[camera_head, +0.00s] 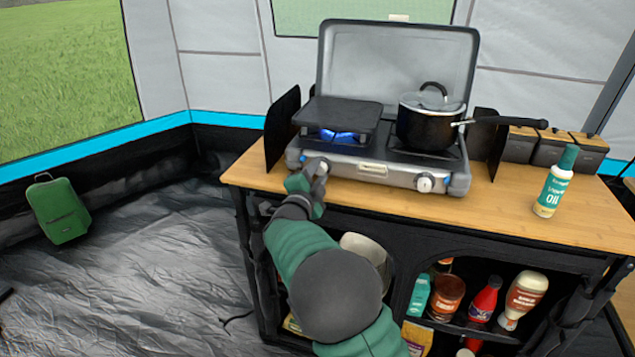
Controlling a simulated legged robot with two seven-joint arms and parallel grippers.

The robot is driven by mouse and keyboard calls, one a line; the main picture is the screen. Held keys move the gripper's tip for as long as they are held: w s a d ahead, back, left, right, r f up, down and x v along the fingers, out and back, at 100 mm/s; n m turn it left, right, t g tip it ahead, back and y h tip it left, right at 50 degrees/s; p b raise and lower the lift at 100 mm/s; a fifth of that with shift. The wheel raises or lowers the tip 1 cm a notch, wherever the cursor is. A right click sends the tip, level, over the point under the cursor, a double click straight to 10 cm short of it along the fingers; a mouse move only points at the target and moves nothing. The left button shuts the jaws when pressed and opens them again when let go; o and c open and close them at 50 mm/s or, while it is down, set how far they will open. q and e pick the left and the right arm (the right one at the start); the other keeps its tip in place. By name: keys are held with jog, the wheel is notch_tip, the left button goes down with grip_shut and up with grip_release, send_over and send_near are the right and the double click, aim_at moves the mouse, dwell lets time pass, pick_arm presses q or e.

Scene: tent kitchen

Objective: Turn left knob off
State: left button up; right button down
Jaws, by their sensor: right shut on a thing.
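The camping stove (372,171) stands on the wooden counter with its lid up. Its left knob (320,166) is on the front panel, partly hidden by my gripper. A blue flame (338,136) burns under the dark griddle plate (340,113) on the left burner. The right knob (425,183) is in plain view. My right gripper (308,174) is at the left knob and shut on it; its fingertips are small and partly hidden. My left gripper is not in view.
A black pot (430,122) with a lid sits on the right burner, its handle sticking out right. An oil bottle (554,184) stands on the wooden counter (510,205). Bottles and jars (447,294) fill the shelf below. A green case (60,210) stands on the floor at left.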

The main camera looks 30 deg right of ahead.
jog(key=m+b, duration=1.1)
jog(key=m, duration=0.1)
jog(key=m+b, duration=0.2)
jog(key=shift+b, duration=0.3)
jog(key=shift+r+m+b, duration=0.1)
jog(key=shift+m+b, duration=1)
jog(key=shift+m, duration=0.5)
jog(key=c, duration=1)
grip_release()
jog(key=shift+w+d, duration=0.1)
jog(key=shift+w, duration=0.05)
jog(key=shift+c, duration=0.2)
